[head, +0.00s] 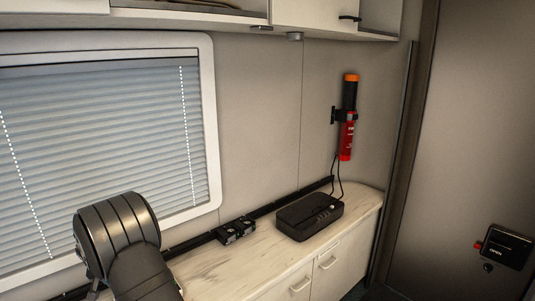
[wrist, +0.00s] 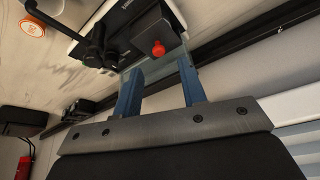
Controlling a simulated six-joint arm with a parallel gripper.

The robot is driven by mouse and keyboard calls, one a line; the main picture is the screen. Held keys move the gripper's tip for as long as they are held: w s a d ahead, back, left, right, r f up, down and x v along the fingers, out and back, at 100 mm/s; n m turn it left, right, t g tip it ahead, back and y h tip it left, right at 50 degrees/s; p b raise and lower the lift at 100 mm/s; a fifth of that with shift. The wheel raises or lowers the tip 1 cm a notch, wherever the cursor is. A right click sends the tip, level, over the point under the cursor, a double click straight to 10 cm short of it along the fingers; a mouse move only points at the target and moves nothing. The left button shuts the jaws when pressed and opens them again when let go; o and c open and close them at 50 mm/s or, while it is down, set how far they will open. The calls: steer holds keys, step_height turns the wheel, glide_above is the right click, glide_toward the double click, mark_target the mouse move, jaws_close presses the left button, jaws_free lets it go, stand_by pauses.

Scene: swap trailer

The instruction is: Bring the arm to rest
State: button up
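My arm's dark, ribbed link shows at the lower left in the head view, in front of the window and counter. The gripper itself is out of sight there. In the wrist view my gripper (wrist: 159,76) shows two blue fingers standing apart, with nothing clearly held between them. Just beyond the fingertips is a device (wrist: 122,18) with a red knob (wrist: 158,48) and a black lever. I cannot tell whether the fingertips touch it.
The counter (head: 222,270) carries a black box (head: 309,216) and a small dark unit (head: 236,231). A red cylinder (head: 348,136) with an orange cap hangs on the wall. A window with blinds (head: 100,130) is at left; cabinets hang above. An orange round cap (wrist: 33,28) lies on the counter.

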steer(key=x, duration=0.5)
steer(key=shift+d, duration=0.1)
stand_by(1.3)
steer(key=o, duration=0.3)
steer(key=shift+r, duration=0.1)
steer(key=o, duration=0.4)
steer(key=shift+w+d+r, duration=0.1)
steer(key=shift+w+r, duration=0.1)
steer(key=shift+r, duration=0.1)
steer(key=shift+c, duration=0.2)
steer(key=o, duration=0.7)
steer(key=w+d+r+m, duration=0.3)
steer(key=r+m, duration=0.2)
steer(key=r, duration=0.1)
steer(key=shift+r+h, duration=0.3)
steer(key=shift+h, duration=0.1)
steer(key=w+d+r+m+g+h, duration=0.1)
steer(key=w+d+r+m, duration=0.2)
steer(key=d+r+m, duration=0.45)
step_height(320, 180, down, 6)
steer(key=w+a+m, duration=0.1)
steer(key=w, duration=0.1)
steer(key=shift+w+f, duration=0.25)
steer(key=shift+w, duration=0.1)
